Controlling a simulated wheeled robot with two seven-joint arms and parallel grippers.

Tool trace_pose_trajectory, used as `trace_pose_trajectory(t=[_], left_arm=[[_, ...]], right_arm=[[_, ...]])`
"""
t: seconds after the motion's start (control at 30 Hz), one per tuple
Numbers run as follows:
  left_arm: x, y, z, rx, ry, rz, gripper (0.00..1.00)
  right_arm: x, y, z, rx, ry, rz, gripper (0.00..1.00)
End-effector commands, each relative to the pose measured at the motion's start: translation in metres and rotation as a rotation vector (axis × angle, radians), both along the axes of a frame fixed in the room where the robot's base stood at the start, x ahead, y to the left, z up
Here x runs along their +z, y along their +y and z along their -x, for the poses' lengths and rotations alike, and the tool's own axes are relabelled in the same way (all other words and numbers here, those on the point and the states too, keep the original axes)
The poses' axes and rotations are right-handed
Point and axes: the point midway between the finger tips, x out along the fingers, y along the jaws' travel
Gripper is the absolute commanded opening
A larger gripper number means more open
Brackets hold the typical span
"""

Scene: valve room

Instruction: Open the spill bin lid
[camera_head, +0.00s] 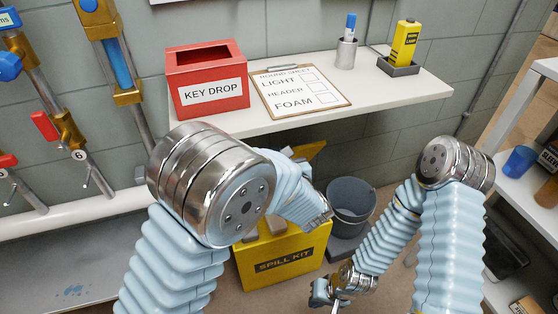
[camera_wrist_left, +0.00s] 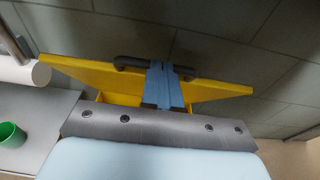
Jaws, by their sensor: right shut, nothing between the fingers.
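The yellow spill bin (camera_head: 283,262), marked SPILL KIT, stands on the floor below the shelf. Part of its yellow lid (camera_head: 308,151) shows raised and tilted behind my left arm, which hides much of the bin's top. In the left wrist view the lid (camera_wrist_left: 85,76) has a dark handle (camera_wrist_left: 130,62). My left gripper (camera_wrist_left: 165,85) has its blue fingers close together at the middle of this handle; whether they clamp it is unclear. My left fingers are hidden in the head view. My right gripper (camera_head: 320,294) is shut and empty, low, right of the bin's front.
A dark bucket (camera_head: 351,200) stands right of the bin. The white shelf (camera_head: 390,95) above holds a red key drop box (camera_head: 207,80) and a clipboard (camera_head: 299,90). Pipes and valves (camera_head: 70,130) line the left wall. A white rack (camera_head: 525,185) stands at the right.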

Motion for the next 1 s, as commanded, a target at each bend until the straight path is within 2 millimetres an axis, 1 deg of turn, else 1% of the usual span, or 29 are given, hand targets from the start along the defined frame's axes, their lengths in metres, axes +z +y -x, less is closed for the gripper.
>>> trace_pose_trajectory(t=[0.03, 0.1, 0.23, 0.67, 0.77, 0.83, 0.9, 0.93, 1.0], left_arm=[[0.006, 0.002, -0.005, 0.001, -0.002, 0.001, 0.00], [0.010, 0.003, -0.010, 0.000, -0.003, 0.001, 0.00], [0.014, 0.006, -0.017, 0.000, -0.002, -0.001, 0.00], [0.012, 0.005, -0.016, 0.000, -0.002, -0.002, 0.00], [0.008, 0.001, -0.006, -0.002, -0.002, -0.001, 0.00], [0.003, -0.004, 0.005, -0.001, -0.002, -0.001, 0.00], [0.001, -0.009, 0.021, -0.003, -0.003, 0.000, 0.00], [0.011, -0.010, 0.033, -0.003, -0.006, 0.002, 0.00], [0.022, -0.014, 0.048, -0.003, -0.008, 0.003, 0.00]], right_arm=[[0.003, 0.000, 0.000, 0.000, 0.001, 0.000, 0.00], [0.004, 0.000, 0.001, 0.000, 0.000, -0.001, 0.00], [0.005, 0.000, 0.001, 0.001, 0.000, -0.001, 0.00], [0.003, 0.000, 0.002, 0.000, 0.001, -0.001, 0.00], [-0.002, 0.001, 0.008, -0.002, 0.002, 0.000, 0.00], [-0.006, 0.003, 0.017, -0.003, 0.000, 0.000, 0.00], [-0.009, 0.005, 0.028, -0.006, 0.001, 0.001, 0.00], [-0.006, 0.006, 0.032, -0.005, 0.000, 0.001, 0.00], [-0.006, 0.005, 0.029, -0.006, -0.004, 0.002, 0.00]])
